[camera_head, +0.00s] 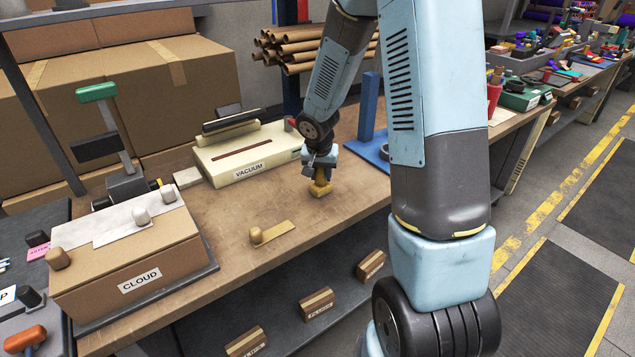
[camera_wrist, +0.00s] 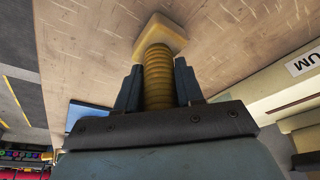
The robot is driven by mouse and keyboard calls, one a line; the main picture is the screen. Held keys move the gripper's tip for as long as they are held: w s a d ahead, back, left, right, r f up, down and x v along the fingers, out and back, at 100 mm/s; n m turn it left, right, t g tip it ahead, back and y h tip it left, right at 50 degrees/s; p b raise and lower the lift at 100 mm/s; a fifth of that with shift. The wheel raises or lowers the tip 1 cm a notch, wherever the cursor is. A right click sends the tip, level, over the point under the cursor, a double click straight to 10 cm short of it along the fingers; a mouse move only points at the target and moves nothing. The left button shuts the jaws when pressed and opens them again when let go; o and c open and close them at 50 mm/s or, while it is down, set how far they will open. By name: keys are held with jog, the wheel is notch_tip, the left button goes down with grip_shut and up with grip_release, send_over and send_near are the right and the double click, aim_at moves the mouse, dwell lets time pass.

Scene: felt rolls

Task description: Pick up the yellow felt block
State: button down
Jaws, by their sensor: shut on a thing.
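The yellow felt block (camera_head: 321,189) is a small pad with a ribbed yellow stem. In the head view it is under my gripper (camera_head: 321,172), over the wooden table (camera_head: 215,235). In the wrist view the square yellow pad (camera_wrist: 161,36) is at the far end of the ribbed stem (camera_wrist: 158,80). My gripper (camera_wrist: 158,88) is shut on the stem, one dark finger on each side. I cannot tell whether the pad touches the table.
A cream box marked VACUUM (camera_head: 247,155) stands left of my gripper. A cardboard box marked CLOUD (camera_head: 135,262) is farther left. A flat tan piece with a knob (camera_head: 272,233) lies in front. A blue stand (camera_head: 368,125) is to the right.

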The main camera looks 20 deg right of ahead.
jog(key=shift+r, duration=0.1)
jog(key=shift+r, duration=0.25)
notch_tip(320, 180, up, 2)
jog(key=shift+r, duration=0.1)
jog(key=s+a+r, duration=0.9)
jog(key=s+r, duration=0.1)
jog(key=shift+a, duration=0.35)
jog(key=c, duration=1.2)
grip_release()
jog(key=shift+c, duration=0.2)
grip_shut()
